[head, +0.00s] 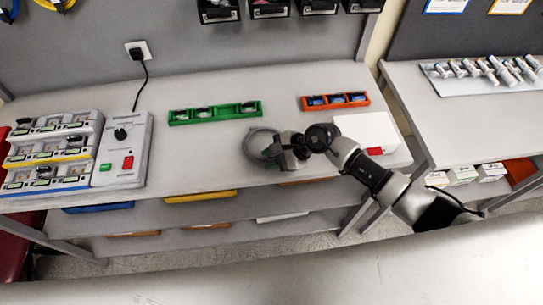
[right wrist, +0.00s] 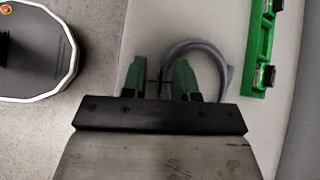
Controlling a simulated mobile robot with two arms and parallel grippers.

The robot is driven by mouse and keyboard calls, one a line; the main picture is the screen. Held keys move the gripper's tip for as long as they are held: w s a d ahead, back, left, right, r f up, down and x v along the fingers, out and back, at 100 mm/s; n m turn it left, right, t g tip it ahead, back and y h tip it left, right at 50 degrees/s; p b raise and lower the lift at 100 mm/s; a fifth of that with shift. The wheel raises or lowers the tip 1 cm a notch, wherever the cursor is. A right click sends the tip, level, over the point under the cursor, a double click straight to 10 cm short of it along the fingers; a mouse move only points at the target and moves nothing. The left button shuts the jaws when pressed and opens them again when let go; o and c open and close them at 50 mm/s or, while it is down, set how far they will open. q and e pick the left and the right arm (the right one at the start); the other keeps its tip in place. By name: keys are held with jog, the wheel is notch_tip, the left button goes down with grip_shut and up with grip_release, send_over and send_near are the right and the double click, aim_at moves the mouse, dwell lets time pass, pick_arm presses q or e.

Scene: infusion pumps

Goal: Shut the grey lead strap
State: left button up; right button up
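The grey lead (head: 251,147) is a coil lying near the front edge of the workbench, and my right gripper partly covers it. In the right wrist view the grey lead (right wrist: 222,62) curves out behind the right finger. My right gripper (right wrist: 162,82) has two green-tipped fingers with a gap between them, so it looks open. It also shows in the head view (head: 284,160), low over the right side of the coil. Thin dark parts lie between the fingers; they may be the strap, but I cannot tell whether they are touched. My left gripper is out of view.
A green rack (head: 215,113) and an orange rack (head: 336,101) stand behind the lead. A white box (head: 366,132) is to the right. A grey control box (head: 124,150) and a stand of pumps (head: 50,152) are at the left.

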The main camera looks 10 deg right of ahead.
jog(key=shift+c, duration=0.4)
grip_shut()
jog(key=w+m+g+b, duration=0.1)
jog(key=g+b, duration=0.1)
jog(key=b, duration=0.2)
jog(key=m+g+b, duration=0.1)
jog(key=g+b, duration=0.1)
jog(key=b, duration=0.2)
jog(key=shift+w+a+f, duration=0.1)
jog(key=shift+w+f, duration=0.1)
jog(key=shift+w, duration=0.2)
jog(key=shift+w+r+m+g+b, duration=0.2)
jog(key=shift+m+g+b, duration=0.3)
jog(key=shift+g+b, duration=0.35)
jog(key=shift+c, duration=1.9)
grip_release()
